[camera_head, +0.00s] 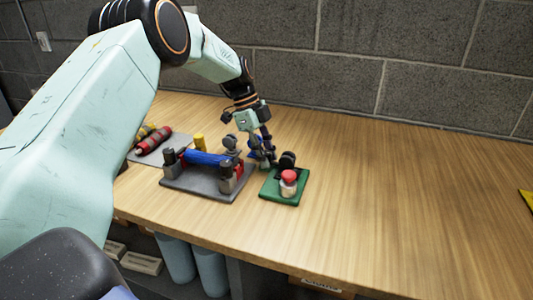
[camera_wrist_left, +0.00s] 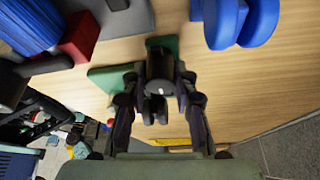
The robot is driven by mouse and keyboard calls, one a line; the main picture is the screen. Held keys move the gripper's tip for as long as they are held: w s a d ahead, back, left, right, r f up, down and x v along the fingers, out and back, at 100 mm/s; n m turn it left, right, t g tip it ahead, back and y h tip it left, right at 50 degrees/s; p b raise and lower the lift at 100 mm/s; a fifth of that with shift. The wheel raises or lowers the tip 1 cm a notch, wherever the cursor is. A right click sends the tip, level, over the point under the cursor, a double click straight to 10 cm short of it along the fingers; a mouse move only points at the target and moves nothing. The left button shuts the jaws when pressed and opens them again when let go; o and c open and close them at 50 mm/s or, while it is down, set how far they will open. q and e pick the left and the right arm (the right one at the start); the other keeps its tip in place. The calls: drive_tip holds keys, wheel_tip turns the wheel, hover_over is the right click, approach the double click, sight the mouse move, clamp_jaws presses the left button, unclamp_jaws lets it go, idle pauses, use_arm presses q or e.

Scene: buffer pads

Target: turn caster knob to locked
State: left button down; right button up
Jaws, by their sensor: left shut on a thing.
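A green pad (camera_head: 272,190) lies on the table and carries a black caster part (camera_head: 287,160) and a white post with a red cap (camera_head: 289,178). My left gripper (camera_head: 269,158) reaches down at the pad's back left, right by the black part. In the left wrist view a dark rounded piece, seemingly the caster knob (camera_wrist_left: 159,88), sits between the fingers of my left gripper (camera_wrist_left: 159,100), which is shut on it. The green pad (camera_wrist_left: 105,78) shows behind it. The knob's marking and angle cannot be read. My right gripper is not in view.
A grey plate (camera_head: 205,190) with a blue roller (camera_head: 206,158) on dark supports stands close left of the green pad. Behind it, another board holds a red roller (camera_head: 152,142). Blue discs (camera_wrist_left: 225,22) show in the left wrist view.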

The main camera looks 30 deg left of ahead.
use_arm(q)
drive_tip(key=shift+s+f, duration=0.1)
drive_tip(key=shift+f, duration=0.05)
drive_tip(key=c, duration=1.3)
unclamp_jaws()
drive_tip(key=shift+c, duration=0.2)
drive_tip(key=shift+a+r, duration=0.2)
drive_tip(key=shift+r, duration=0.35)
drive_tip(key=v, duration=1.1)
